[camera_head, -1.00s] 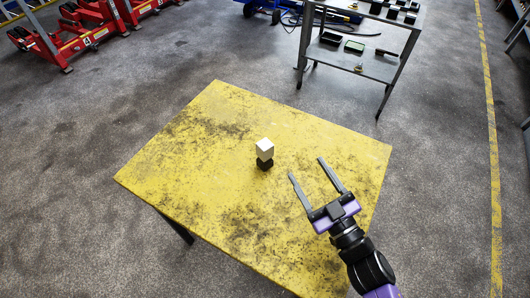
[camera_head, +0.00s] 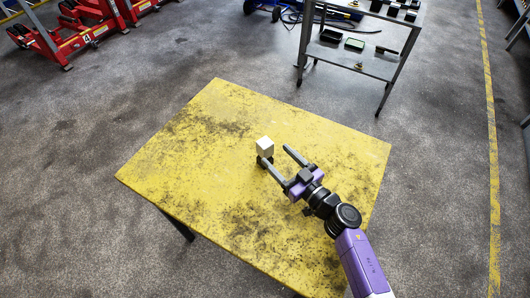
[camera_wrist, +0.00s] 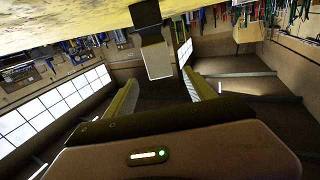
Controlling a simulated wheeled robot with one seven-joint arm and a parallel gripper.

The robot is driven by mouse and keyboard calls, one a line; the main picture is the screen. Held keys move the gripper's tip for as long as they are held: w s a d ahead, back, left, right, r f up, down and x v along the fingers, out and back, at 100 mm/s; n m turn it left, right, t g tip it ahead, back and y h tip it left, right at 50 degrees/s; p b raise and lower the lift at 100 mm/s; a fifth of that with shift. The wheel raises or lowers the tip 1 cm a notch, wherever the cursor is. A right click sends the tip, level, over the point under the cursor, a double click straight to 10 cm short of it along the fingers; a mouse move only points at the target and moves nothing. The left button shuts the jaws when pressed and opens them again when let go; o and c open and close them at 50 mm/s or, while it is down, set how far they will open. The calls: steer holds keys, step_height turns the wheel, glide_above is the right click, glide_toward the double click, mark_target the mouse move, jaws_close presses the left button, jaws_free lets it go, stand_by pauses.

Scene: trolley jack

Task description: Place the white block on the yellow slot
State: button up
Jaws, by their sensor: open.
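The white block (camera_head: 265,146) sits on top of a small dark block near the middle of the yellow table (camera_head: 215,110). My gripper (camera_head: 275,154) is open and empty, low over the table, with its fingertips at the block's lower right. In the wrist view, which is upside down, the white block (camera_wrist: 158,62) shows ahead of and between the two fingers of my gripper (camera_wrist: 160,78). I cannot tell whether the fingertips reach around it. The dark block is partly hidden by a finger in the head view. No separate yellow slot can be made out; the tabletop itself is yellow.
A grey metal shelf trolley (camera_head: 360,60) with dark trays stands behind the table. Red jacks (camera_head: 85,30) stand at the far left. The tabletop is otherwise bare, with free floor around it.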

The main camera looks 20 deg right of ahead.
mark_target(269, 147)
steer(key=x, duration=0.5)
steer(key=shift+w+a+r, duration=0.1)
jaws_close()
steer(key=shift+r, duration=0.15)
